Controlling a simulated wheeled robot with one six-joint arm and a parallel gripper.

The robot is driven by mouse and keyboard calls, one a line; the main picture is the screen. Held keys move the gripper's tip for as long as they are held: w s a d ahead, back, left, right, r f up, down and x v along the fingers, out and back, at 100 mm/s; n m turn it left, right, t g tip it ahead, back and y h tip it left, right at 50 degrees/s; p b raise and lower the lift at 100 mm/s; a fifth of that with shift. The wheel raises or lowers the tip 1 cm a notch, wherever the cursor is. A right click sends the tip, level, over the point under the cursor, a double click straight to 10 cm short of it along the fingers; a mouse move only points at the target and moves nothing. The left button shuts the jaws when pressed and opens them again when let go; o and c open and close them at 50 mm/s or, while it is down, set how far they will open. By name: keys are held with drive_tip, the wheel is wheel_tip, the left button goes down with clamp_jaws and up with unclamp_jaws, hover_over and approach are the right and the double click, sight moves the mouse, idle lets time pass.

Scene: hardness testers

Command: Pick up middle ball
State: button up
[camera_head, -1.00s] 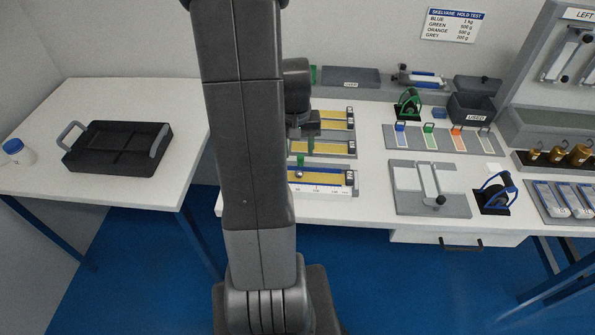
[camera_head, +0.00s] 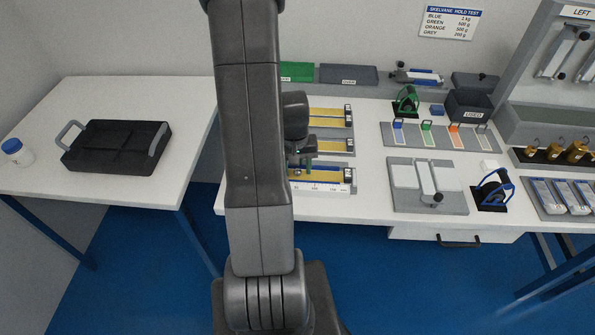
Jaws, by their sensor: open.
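Yellow tracks with black end blocks lie on the white bench just right of my arm: a back track (camera_head: 330,118), a middle track (camera_head: 332,145) and a front track (camera_head: 330,174). My arm hides their left parts. My gripper (camera_head: 303,170) is open, pointing down over the left visible part of the front track. I cannot make out any ball now; the gripper and arm cover the places where one could be, the middle ball included. Whether the fingertips touch anything cannot be told.
A white scale strip (camera_head: 325,188) runs along the front track. To the right are a grey plate with a clamp (camera_head: 403,174), a blue-handled tool (camera_head: 493,190) and a rack of coloured strips (camera_head: 440,137).

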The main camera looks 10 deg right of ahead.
clamp_jaws()
drive_tip(key=shift+r, duration=0.1)
